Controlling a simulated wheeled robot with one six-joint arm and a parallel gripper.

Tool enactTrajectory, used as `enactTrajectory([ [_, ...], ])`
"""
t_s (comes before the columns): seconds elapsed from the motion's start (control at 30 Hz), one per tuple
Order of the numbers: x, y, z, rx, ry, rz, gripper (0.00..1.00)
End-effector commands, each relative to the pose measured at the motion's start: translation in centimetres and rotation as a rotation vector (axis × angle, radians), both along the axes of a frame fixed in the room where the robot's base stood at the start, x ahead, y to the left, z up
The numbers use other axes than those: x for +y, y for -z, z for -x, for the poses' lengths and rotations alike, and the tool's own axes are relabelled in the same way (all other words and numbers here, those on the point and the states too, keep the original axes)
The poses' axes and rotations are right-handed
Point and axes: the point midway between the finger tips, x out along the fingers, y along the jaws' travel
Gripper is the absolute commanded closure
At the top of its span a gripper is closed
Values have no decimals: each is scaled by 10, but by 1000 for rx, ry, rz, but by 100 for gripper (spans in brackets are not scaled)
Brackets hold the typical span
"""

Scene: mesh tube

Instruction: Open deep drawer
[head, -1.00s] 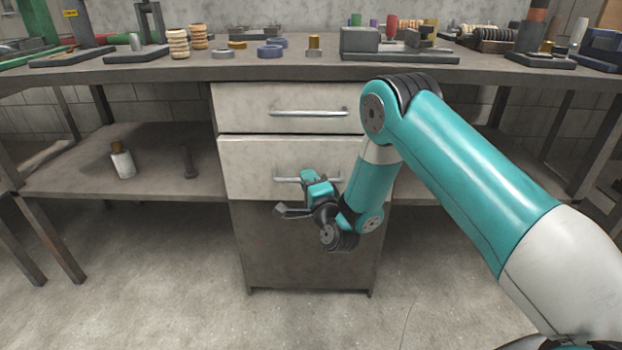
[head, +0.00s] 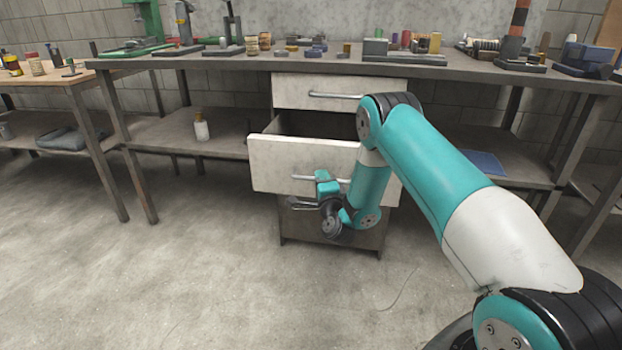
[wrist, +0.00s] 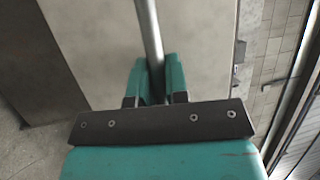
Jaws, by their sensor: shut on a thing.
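The deep drawer (head: 285,165) is the lower, pale-fronted drawer under the workbench. It stands pulled out, with its dark inside showing above the front panel. Its bar handle (head: 305,178) runs across the front. My gripper (head: 318,190) is at this handle, partly hidden by my own arm in the head view. In the wrist view the two teal fingers (wrist: 155,80) are shut around the metal bar (wrist: 150,38), with the pale drawer front behind. The right part of the drawer front is covered by my arm.
The upper drawer (head: 300,90) above is closed. The workbench top (head: 240,62) holds several tools and parts. A second table (head: 50,79) is at far left. The floor (head: 180,260) in front is clear.

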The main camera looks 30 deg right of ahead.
Motion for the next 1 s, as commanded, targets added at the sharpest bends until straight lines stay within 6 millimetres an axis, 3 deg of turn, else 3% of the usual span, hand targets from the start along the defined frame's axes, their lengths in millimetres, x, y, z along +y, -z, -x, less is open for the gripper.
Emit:
enactTrajectory([
  [0.53,1,1,5,1,12,0,100],
  [0.57,1,1,5,1,12,0,83],
  [0.6,1,1,5,1,12,0,76],
  [1.0,10,3,7,1,4,0,76],
])
